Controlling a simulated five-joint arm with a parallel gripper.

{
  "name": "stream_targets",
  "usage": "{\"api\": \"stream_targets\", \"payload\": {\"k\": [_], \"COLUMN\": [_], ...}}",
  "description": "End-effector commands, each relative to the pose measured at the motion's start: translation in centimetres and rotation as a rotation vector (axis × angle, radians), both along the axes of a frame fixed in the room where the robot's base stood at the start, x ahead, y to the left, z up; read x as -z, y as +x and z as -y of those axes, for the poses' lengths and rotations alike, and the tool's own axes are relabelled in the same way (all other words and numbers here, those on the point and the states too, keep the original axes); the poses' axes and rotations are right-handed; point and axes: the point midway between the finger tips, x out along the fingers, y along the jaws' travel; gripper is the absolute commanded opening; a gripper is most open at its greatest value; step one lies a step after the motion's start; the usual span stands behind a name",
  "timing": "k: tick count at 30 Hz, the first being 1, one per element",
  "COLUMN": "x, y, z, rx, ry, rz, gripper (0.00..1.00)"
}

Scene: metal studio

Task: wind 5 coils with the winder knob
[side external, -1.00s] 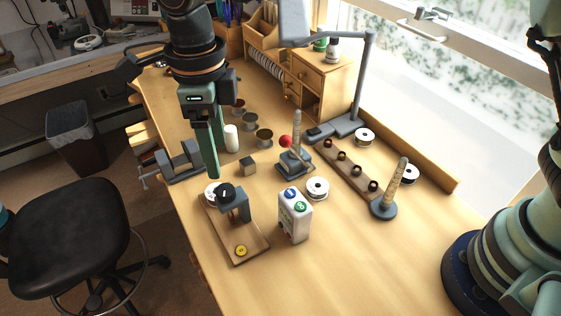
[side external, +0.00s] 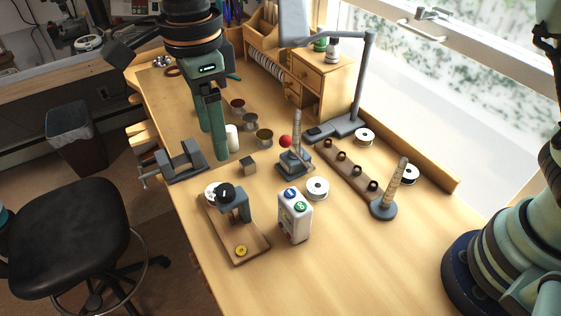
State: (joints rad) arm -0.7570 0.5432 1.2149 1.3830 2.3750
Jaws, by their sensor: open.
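The winder (side external: 293,162), a dark base with an upright pale rod, stands mid-table. A red ball knob (side external: 285,141) is on its left side. My gripper (side external: 212,145) is open and empty above the table, left of the winder and apart from the red knob. Its two green fingers point down. A wooden rail (side external: 340,155) right of the winder carries several small dark rings. A second upright rod on a round dark base (side external: 383,209), with pale bands on it, stands at the rail's front end.
A wooden board with a grey stand (side external: 234,207) and a white box with blue and green buttons (side external: 295,215) are in front. A vise (side external: 178,160), a small block (side external: 248,165), a white cylinder (side external: 232,138) and spools (side external: 318,188) stand around. The front right table is clear.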

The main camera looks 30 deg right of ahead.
Motion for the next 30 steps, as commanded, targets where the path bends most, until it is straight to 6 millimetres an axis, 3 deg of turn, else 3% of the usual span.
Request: {"api": "stream_targets", "payload": {"k": [30], "x": [0.11], "y": [0.04], "z": [0.05], "rx": [-2.34], "ry": [-0.001], "rz": [0.0], "gripper": [0.71]}}
